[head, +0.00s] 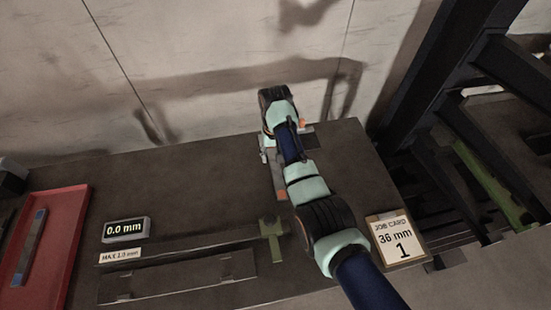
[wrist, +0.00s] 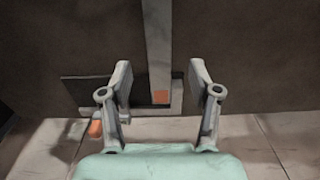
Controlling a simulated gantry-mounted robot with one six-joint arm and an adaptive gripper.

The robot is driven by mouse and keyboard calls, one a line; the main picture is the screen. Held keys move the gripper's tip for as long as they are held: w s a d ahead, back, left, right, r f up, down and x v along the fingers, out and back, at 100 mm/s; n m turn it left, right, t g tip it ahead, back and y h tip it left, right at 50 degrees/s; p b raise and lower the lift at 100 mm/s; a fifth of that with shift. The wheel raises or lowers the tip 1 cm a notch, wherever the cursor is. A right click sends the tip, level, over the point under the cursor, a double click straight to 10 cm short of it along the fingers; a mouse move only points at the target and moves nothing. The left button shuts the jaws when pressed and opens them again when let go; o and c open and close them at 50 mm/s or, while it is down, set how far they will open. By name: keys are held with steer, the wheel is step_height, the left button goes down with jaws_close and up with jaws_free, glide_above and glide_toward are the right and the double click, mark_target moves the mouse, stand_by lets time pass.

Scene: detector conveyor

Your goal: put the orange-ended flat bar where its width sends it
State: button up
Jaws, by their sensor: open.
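The flat bar (wrist: 158,45) is grey with an orange end (wrist: 160,97), and in the wrist view it runs away from me up the picture. My gripper (wrist: 160,78) is open, with one finger on each side of the bar's orange end; a gap shows on both sides. The orange end lies at a pale grey bracket (wrist: 146,112). In the head view a grey strip that looks like the bar (head: 279,184) shows beside my arm, which hides the rest of it and my fingers.
A job card (head: 393,239) reads "36 mm 1". A display (head: 122,229) reads 0.0 mm. A green forked piece (head: 272,236) stands by a dark rail. A red tray (head: 66,240) at left holds a blue-grey bar (head: 31,246). A small orange piece (wrist: 95,128) is near the left finger.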

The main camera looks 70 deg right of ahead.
steer(key=shift+r, duration=0.15)
stand_by(0.3)
steer(key=w+a+r+n+t+h, duration=0.15)
steer(key=w+a, duration=0.25)
steer(key=a, duration=0.4)
steer(key=w+a+r+n+t, duration=0.1)
steer(key=w+a+n+t, duration=0.3)
steer(key=a, duration=0.5)
steer(key=w+a+r+n+t+h, duration=0.1)
steer(key=w+a+r, duration=0.1)
steer(key=w+a, duration=0.45)
steer(key=s+a+r+n+t, duration=0.1)
steer(key=s+a+r+t, duration=0.1)
steer(key=a, duration=0.5)
steer(key=s+a+r+n+t+y, duration=0.1)
steer(key=s+a+r+n+t, duration=0.1)
steer(key=s+a+r, duration=0.3)
steer(key=s+a+r+n+t+y, duration=0.1)
steer(key=s+a+r+t, duration=0.1)
steer(key=a, duration=0.8)
step_height(320, 180, up, 2)
steer(key=shift+s, duration=0.75)
steer(key=shift+o, duration=0.4)
steer(key=shift+r+n+y, duration=0.1)
steer(key=shift+n+y, duration=0.15)
steer(key=shift+w, duration=0.1)
steer(key=shift+d, duration=0.1)
